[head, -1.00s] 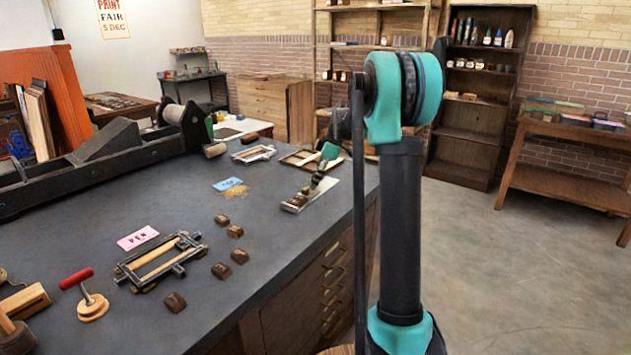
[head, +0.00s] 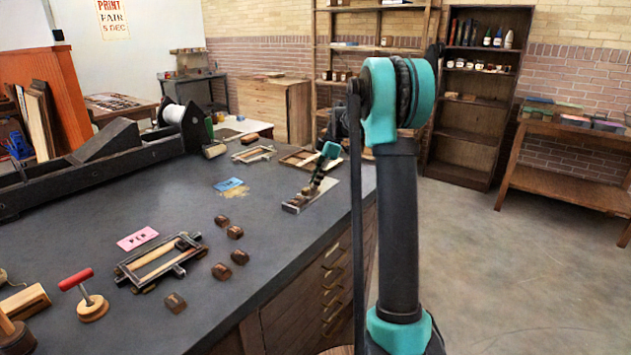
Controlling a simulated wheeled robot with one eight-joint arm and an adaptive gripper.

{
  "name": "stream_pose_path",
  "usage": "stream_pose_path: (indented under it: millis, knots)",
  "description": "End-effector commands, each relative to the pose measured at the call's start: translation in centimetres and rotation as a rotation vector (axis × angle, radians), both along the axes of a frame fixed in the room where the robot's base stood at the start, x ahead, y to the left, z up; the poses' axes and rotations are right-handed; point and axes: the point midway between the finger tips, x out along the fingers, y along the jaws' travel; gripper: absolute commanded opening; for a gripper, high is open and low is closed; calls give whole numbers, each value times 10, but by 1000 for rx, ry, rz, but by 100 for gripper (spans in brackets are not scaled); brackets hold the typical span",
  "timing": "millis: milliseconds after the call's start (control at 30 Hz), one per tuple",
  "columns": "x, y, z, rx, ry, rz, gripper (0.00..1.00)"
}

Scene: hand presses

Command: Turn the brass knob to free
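A small pale metal plate device (head: 326,189) lies near the right edge of the dark bench top, with small brass-brown parts (head: 304,195) at its near end. The brass knob is too small to tell apart from these parts. My gripper (head: 313,187), dark with a teal section above it, reaches down over the device from behind my upright arm. Its fingertips are at or just above the brass-brown parts; I cannot tell whether they touch. The fingers are too small and dark to show whether they are open or shut.
Several brown blocks (head: 235,232) lie left of the device, near a metal frame (head: 160,260) and a pink card (head: 138,238). Flat frames (head: 254,154) lie behind. Open floor is to the right.

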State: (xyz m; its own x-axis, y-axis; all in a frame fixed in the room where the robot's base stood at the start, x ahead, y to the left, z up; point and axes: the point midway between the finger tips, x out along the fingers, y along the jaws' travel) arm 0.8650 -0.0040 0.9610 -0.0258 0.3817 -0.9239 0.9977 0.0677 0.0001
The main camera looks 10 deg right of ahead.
Motion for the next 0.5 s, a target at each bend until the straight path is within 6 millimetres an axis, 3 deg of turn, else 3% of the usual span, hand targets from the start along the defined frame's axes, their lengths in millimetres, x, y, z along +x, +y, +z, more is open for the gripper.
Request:
stream_pose_path:
  millis: [167,500]
  knots:
    - [0,0,0,0,0,0,40]
    - [0,-1,4,0,0,-1,40]
